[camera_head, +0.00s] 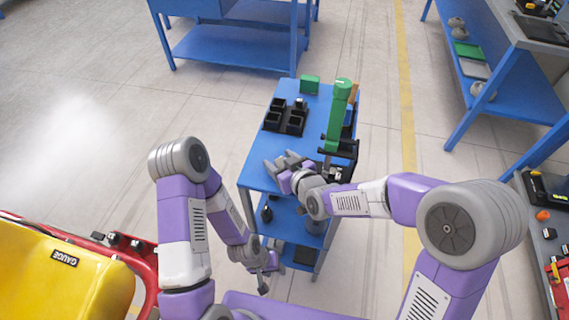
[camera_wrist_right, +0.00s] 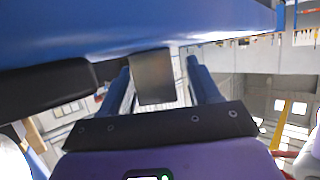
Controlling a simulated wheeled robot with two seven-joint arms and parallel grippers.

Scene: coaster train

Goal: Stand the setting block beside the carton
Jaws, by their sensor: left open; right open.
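A blue cart (camera_head: 257,157) stands ahead in the head view. A small green box (camera_head: 309,85) is at its far edge, and a narrow orange-brown piece (camera_head: 353,93) shows at the far right. I cannot tell which thing is the carton, and I cannot make out the setting block for certain. My right gripper (camera_head: 280,162) is open over the near left part of the cart top, with nothing visibly held. My left gripper (camera_head: 265,278) is open and low, in front of the cart's lower shelf. A grey squarish piece (camera_wrist_right: 152,78) shows centrally in the right wrist view; its identity is unclear.
Dark holders crowd the right side. Blue benches stand behind (camera_head: 235,48) and right (camera_head: 500,75).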

